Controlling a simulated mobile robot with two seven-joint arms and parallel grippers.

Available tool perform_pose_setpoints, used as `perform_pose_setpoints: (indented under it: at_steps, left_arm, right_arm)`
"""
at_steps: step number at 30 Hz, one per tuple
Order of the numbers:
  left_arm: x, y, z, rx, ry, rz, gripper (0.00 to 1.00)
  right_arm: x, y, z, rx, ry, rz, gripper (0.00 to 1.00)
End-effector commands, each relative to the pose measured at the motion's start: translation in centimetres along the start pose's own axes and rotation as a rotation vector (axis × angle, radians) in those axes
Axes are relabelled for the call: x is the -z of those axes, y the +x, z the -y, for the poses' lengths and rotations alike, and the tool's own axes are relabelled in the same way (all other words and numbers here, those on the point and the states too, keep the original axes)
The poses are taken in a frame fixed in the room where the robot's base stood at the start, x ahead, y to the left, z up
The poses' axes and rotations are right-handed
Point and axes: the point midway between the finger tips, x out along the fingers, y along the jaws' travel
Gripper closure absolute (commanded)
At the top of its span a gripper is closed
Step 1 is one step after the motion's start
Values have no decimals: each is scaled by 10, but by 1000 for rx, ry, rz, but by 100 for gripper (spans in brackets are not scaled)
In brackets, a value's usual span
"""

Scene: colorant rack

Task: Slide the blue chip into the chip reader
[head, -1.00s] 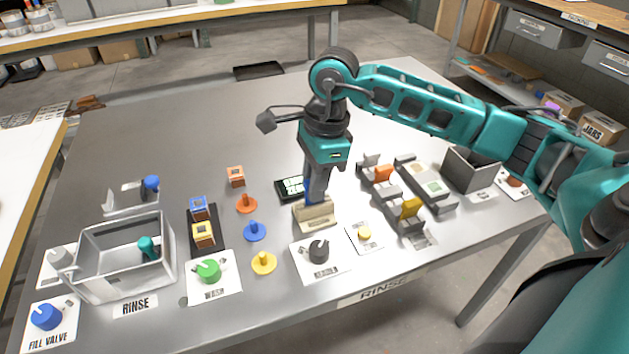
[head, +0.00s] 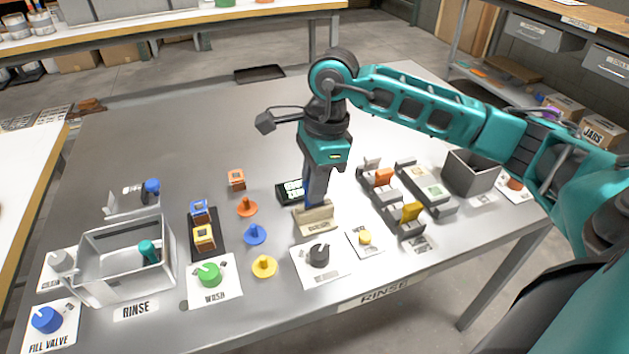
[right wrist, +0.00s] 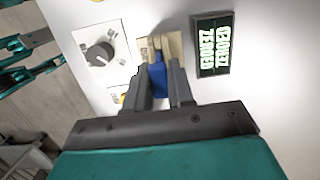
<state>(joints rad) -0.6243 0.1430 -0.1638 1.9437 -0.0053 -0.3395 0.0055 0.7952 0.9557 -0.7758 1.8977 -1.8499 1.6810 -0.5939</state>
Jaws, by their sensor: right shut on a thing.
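My right gripper (head: 313,203) points down at the beige chip reader (head: 317,220) near the middle of the table. In the right wrist view, the gripper (right wrist: 163,80) is shut on the blue chip (right wrist: 158,77). The chip's far end is at the beige reader (right wrist: 174,46). Whether it sits in the slot, and how deep, I cannot tell. The fingers hide much of the chip in the head view. A black display (head: 290,191) with lit text stands beside the reader; it also shows in the right wrist view (right wrist: 212,44). My left gripper is out of view.
A black knob (head: 320,256) on a white plate is in front of the reader, with a yellow button (head: 365,237) to its right. Blue (head: 255,235), orange (head: 247,207) and yellow (head: 264,267) pegged discs lie left. Grey racks (head: 427,188) stand right.

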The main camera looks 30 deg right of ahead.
Motion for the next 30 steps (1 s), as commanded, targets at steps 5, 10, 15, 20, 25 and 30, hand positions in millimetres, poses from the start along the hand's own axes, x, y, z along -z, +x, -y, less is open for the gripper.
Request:
perform_pose_setpoints:
  at_steps: [5, 10, 15, 20, 25, 30]
  left_arm:
    - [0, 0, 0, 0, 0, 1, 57]
    - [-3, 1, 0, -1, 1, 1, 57]
    - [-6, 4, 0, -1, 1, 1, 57]
    - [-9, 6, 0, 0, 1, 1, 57]
    - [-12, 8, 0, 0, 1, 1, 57]
    - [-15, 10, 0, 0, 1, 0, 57]
  right_arm:
    - [0, 0, 0, 0, 0, 0, 100]
    - [0, 3, 0, 0, 0, 0, 100]
    - [1, 7, 0, 0, 0, 0, 100]
    - [2, 11, 0, 0, 0, 0, 100]
    - [2, 15, 0, 0, 0, 0, 100]
    - [3, 20, 0, 0, 0, 0, 100]
